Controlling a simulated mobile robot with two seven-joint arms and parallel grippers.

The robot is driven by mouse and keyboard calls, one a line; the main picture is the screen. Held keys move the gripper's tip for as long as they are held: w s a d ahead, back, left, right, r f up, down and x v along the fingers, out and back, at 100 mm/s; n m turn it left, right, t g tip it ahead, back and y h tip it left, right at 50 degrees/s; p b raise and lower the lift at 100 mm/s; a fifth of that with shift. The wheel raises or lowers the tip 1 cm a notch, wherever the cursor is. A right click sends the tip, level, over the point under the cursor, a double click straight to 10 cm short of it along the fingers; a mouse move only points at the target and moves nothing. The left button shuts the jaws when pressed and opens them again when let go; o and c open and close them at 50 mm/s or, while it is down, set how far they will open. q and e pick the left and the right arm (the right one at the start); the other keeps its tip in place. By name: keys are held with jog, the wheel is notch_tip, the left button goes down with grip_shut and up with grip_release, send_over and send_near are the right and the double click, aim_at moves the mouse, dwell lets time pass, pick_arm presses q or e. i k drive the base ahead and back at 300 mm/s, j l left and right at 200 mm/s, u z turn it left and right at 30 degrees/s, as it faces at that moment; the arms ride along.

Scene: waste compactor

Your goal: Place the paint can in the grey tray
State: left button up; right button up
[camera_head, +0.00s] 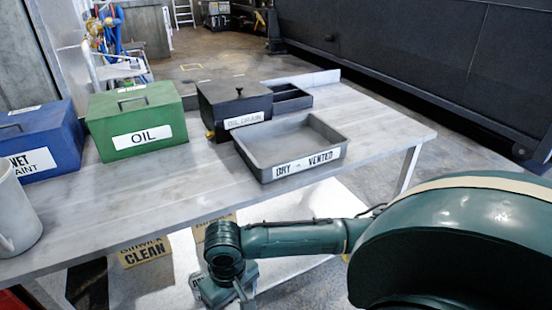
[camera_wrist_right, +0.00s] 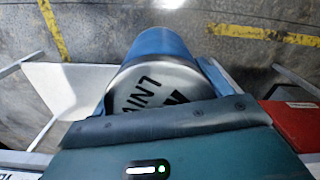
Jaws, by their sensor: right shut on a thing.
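The grey tray (camera_head: 247,151), labelled "DRY - VENTED", sits empty on the front right part of the table. My right gripper (camera_head: 225,291) hangs below and in front of the table's front edge, lower than the tray, partly cut off by the picture's bottom. In the right wrist view my right gripper (camera_wrist_right: 163,112) is shut on the paint can (camera_wrist_right: 162,48), a blue can with a pale grey lid lettered in black. The can is hidden in the head view. My left gripper is not in view.
A black oil drain box (camera_head: 222,100), a green oil box (camera_head: 135,118) and a blue wet paint box (camera_head: 45,140) stand along the table (camera_head: 130,205). A white mug (camera_head: 15,215) is at left. Yellow signs (camera_head: 145,252) show below the table. A red object (camera_wrist_right: 293,122) shows in the wrist view.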

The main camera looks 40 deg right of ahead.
aim_at(300, 153)
jog(key=l+u, duration=0.35)
jog(key=k+l+u, duration=0.1)
jog(key=l+u, duration=0.3)
jog(key=k+l+u, duration=0.15)
jog(key=l, duration=0.25)
jog(key=k+l+u, duration=0.1)
jog(key=l, duration=0.25)
jog(key=k+l, duration=0.2)
jog(key=l, duration=0.25)
jog(key=k+l+u, duration=0.1)
jog(key=k+l, duration=0.15)
jog(key=l, duration=0.15)
